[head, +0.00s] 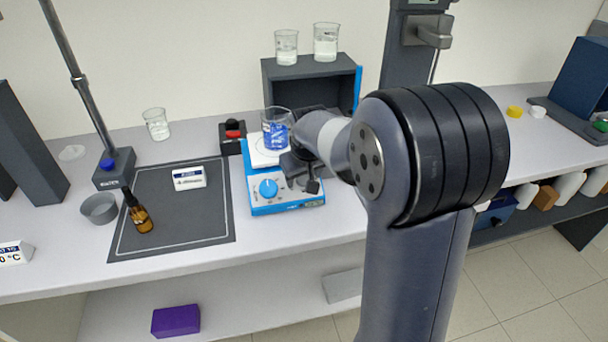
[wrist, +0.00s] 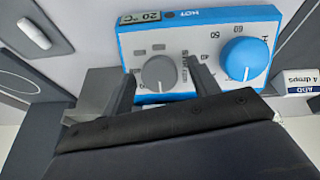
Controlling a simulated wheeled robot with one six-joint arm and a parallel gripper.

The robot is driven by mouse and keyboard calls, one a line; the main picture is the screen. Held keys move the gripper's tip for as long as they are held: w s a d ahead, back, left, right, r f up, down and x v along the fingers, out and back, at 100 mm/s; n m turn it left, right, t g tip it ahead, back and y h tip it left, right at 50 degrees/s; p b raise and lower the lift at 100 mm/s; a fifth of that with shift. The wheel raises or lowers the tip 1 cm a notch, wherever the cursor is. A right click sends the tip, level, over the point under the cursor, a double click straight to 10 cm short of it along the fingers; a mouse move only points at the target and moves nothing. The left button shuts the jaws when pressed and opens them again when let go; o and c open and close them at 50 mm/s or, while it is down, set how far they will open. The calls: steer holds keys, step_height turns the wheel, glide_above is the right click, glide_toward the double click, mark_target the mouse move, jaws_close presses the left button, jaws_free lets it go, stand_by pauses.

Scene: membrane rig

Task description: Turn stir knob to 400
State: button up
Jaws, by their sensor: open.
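The stir plate (head: 258,208) is a blue and white box on the bench, with a beaker of blue liquid (head: 277,136) on top. In the wrist view its front panel (wrist: 205,42) appears upside down. The grey knob (wrist: 158,73), beside small lettering that seems to read STIR, lies between the fingertips of my gripper (wrist: 162,84). The fingers are open on either side of it, with gaps visible; contact cannot be told. The knob's setting is not readable. A larger blue knob (wrist: 244,58) is beside it, also visible in the head view (head: 268,188). My gripper (head: 305,184) hides the grey knob there.
A black box with a red button (head: 233,131) stands left of the plate. A dark mat (head: 190,225) holds a brown dropper bottle (head: 139,215) and a label block (head: 189,178). A dark shelf (head: 285,90) with two beakers stands behind.

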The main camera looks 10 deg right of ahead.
steer(key=c, duration=1)
steer(key=m, duration=0.4)
steer(key=shift+d+y, duration=0.1)
steer(key=shift+y, duration=0.3)
steer(key=m+y+b, duration=0.1)
steer(key=m, duration=0.3)
steer(key=shift+d+m, duration=0.1)
steer(key=shift+m, duration=0.3)
steer(key=m+t, duration=0.1)
steer(key=m, duration=0.3)
steer(key=shift+y, duration=0.3)
steer(key=shift+s+m+t, duration=0.1)
steer(key=shift+m+t, duration=0.3)
steer(key=shift+m, duration=1.7)
